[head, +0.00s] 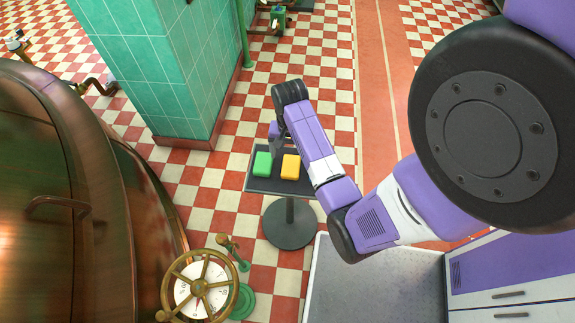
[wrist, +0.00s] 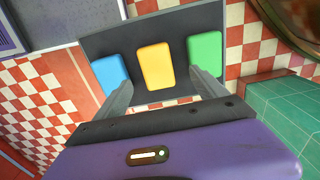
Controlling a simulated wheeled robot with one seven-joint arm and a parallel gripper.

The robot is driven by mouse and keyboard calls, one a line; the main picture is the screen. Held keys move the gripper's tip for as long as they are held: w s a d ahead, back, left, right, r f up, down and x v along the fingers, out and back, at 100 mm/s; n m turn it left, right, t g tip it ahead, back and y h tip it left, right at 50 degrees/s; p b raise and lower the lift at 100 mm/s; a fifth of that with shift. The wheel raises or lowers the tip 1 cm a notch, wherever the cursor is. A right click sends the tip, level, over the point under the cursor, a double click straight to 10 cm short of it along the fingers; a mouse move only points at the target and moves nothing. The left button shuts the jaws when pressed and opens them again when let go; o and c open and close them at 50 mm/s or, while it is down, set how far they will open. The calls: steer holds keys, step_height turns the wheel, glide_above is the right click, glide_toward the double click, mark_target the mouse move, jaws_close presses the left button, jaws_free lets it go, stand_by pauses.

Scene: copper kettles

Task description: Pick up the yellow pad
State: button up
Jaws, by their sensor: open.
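The yellow pad (head: 291,167) lies on a small dark square table (head: 262,186) on a round-based post. In the wrist view the yellow pad (wrist: 156,66) lies between a blue pad (wrist: 110,73) and a green pad (wrist: 204,54) on the dark top. My gripper (wrist: 162,88) is open and empty, its two fingers spread wide. In the wrist view the yellow pad shows between the fingers, beyond the tips. The left finger overlaps the blue pad in the picture and the right finger comes near the green pad. In the head view my arm hides the blue pad and the fingertips are hard to make out.
The green pad (head: 262,162) shows left of the yellow one. A green tiled pillar (head: 165,70) stands behind left. A copper kettle (head: 75,190) fills the left, with a brass handwheel (head: 200,285) and green post (head: 235,255) near it. Checkered floor surrounds the table.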

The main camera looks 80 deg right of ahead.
mark_target(291, 165)
steer(key=f, duration=0.7)
steer(key=shift+s+d+f, duration=0.15)
steer(key=shift+s+f, duration=0.1)
steer(key=shift+s, duration=0.05)
steer(key=shift+c, duration=0.4)
steer(key=c, duration=1.3)
steer(key=shift+c, duration=0.2)
steer(key=shift+r, duration=0.1)
step_height(291, 165, up, 20)
steer(key=p, duration=0.5)
